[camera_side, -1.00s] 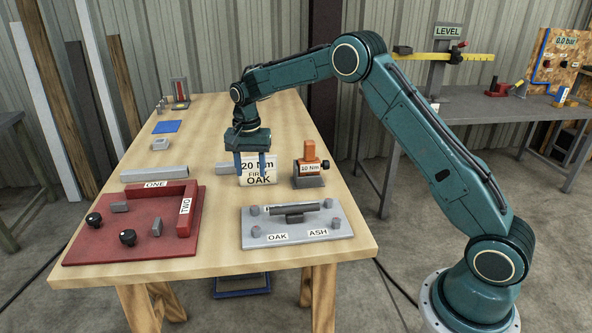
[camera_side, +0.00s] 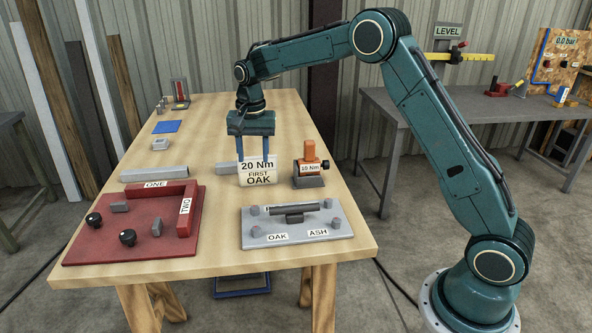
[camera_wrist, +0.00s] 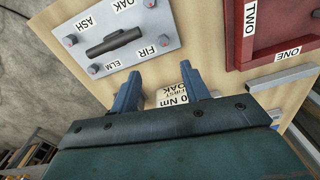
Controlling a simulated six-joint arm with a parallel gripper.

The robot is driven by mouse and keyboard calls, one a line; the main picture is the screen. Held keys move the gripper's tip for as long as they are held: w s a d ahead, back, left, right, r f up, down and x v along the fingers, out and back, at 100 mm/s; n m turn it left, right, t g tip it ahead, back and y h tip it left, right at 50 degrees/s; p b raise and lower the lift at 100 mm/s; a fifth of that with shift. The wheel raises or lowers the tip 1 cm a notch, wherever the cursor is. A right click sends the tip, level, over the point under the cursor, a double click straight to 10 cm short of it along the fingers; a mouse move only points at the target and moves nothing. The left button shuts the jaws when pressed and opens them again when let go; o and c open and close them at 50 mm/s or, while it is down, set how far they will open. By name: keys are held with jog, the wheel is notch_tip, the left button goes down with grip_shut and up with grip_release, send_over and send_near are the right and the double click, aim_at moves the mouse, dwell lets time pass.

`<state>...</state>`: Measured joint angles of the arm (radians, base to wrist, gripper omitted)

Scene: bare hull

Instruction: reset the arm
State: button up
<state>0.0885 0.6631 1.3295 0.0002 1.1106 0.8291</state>
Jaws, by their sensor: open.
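My gripper (camera_side: 253,158) points down with its two blue fingers apart and nothing seen between them. It hangs above the table, by the upper edge of a pale card (camera_side: 257,176) reading "20 Nm FIRST OAK". Whether the fingertips are behind or just above the card, I cannot tell. In the wrist view my gripper (camera_wrist: 161,74) also shows its fingers spread, with the card (camera_wrist: 172,97) partly hidden beyond them.
A grey plate (camera_side: 332,234) with bolts, a dark bar and wood-name labels lies at the table's front right. A red fixture (camera_side: 82,246) with black knobs, marked ONE and TWO, is at front left. A grey bar (camera_side: 154,174) and blue square (camera_side: 166,127) lie behind it.

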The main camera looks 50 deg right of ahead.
jog(key=s+a+r+n+t, duration=0.3)
jog(key=s+r+n, duration=0.2)
jog(key=s+r, duration=1.1)
jog(key=s+a+f+n+t, duration=0.1)
jog(key=s+f+n, duration=0.1)
jog(key=s, duration=0.8)
jog(key=s+a+f+n+t, duration=0.1)
jog(key=s+f+n, duration=0.1)
jog(key=s, duration=0.9)
jog(key=shift+s+f+n, duration=0.2)
jog(key=shift+f+n, duration=0.05)
jog(key=shift+n, duration=0.55)
